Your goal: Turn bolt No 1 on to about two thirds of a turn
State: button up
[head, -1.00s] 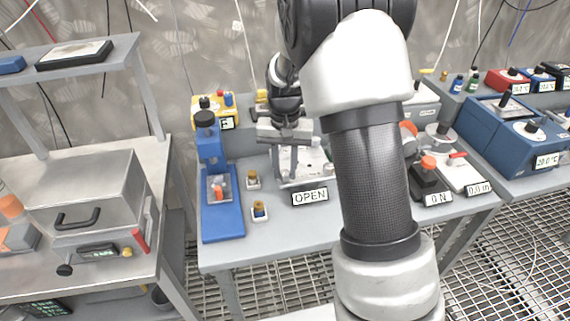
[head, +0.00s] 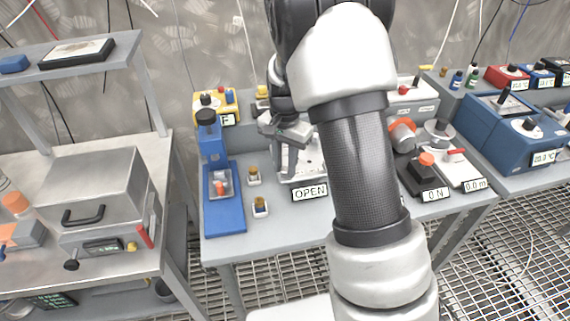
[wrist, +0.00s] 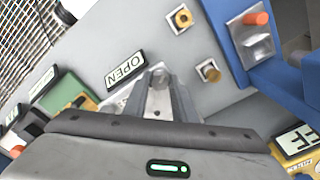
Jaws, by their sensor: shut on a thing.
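A pale metal fixture plate (head: 313,162) lies on the grey bench behind the white OPEN sign (head: 310,192); the sign also shows in the wrist view (wrist: 125,69). My gripper (head: 291,170) points down at the plate's left part. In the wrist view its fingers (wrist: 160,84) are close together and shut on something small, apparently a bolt. The fingers hide the bolt, so its number and angle cannot be read. My own arm covers the plate's right side in the head view.
Two brass-topped pieces, a rear one (head: 253,175) and a front one (head: 260,207), stand left of the sign. A blue press (head: 224,205) is farther left. A black block with an orange knob (head: 423,180) is on the right. The bench front is clear.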

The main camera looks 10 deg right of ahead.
aim_at(285, 169)
jog(key=o, duration=1)
jog(key=shift+o, duration=0.2)
jog(key=shift+r, duration=0.1)
notch_tip(285, 169, up, 17)
jog(key=p, duration=0.2)
jog(key=shift+r, duration=0.15)
jog(key=s+r+n+t+p, duration=0.2)
jog(key=s+r+n+p, duration=0.2)
jog(key=s+r, duration=0.4)
jog(key=s+r+n+t+p, duration=0.3)
jog(key=s+r, duration=0.5)
jog(key=s, duration=0.8)
jog(key=n+p, duration=0.1)
jog(key=p, duration=0.1)
jog(key=shift+s+r+n+t+p, duration=0.25)
jog(key=shift+s+n+t+p, duration=0.05)
jog(key=shift+p, duration=0.05)
